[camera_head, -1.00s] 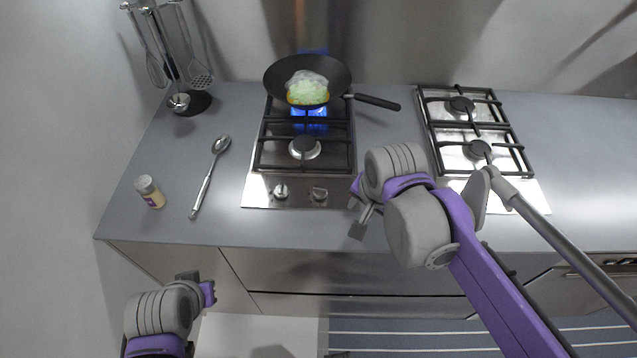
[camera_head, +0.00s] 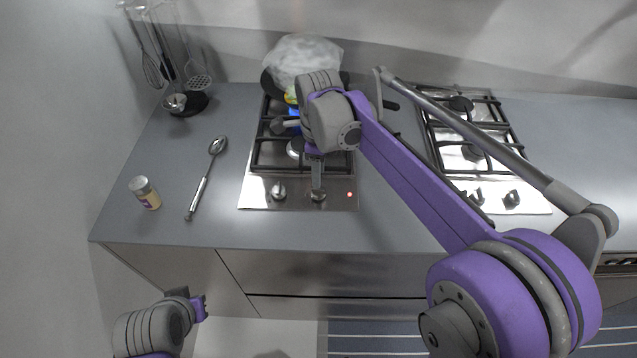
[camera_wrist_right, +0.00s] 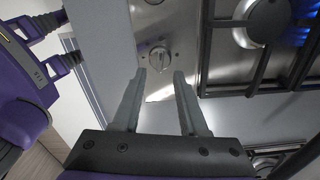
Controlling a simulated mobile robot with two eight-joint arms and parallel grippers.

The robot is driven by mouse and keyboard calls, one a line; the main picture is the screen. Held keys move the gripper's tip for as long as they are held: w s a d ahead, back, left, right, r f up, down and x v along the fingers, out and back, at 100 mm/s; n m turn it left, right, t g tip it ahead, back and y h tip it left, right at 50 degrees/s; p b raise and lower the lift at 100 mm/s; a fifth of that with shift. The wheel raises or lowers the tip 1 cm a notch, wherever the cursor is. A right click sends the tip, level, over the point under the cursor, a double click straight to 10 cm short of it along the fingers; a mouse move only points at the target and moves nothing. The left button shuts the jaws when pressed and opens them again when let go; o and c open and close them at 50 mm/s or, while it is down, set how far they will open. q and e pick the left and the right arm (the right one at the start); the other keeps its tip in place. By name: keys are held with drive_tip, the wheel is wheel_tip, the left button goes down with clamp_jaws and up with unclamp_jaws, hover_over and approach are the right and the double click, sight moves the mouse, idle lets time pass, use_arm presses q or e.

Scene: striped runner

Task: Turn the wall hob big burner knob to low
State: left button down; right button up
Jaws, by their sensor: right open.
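The wall hob (camera_head: 257,203) is the left hob, with a left knob (camera_head: 278,190) and a right knob (camera_head: 318,196) on its front strip. My right gripper (camera_head: 317,186) is over the right knob. In the right wrist view that knob (camera_wrist_right: 158,57) lies just beyond and between the open fingertips of my right gripper (camera_wrist_right: 160,73), apparently untouched. I cannot tell which knob is for the big burner. A blue flame (camera_wrist_right: 306,20) burns at the back burner. My left gripper (camera_head: 198,303) is low in front of the counter; its fingers stand apart in the wrist view (camera_wrist_right: 70,40).
A pan (camera_head: 268,82) under a whitish cloud (camera_head: 303,57) sits on the back burner, mostly hidden by my arm. A spoon (camera_head: 201,185), a jar (camera_head: 145,192) and a utensil stand (camera_head: 193,104) are left. A second hob (camera_head: 520,204) is right.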

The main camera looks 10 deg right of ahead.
sight(318, 191)
drive_tip(key=shift+f, duration=2.4)
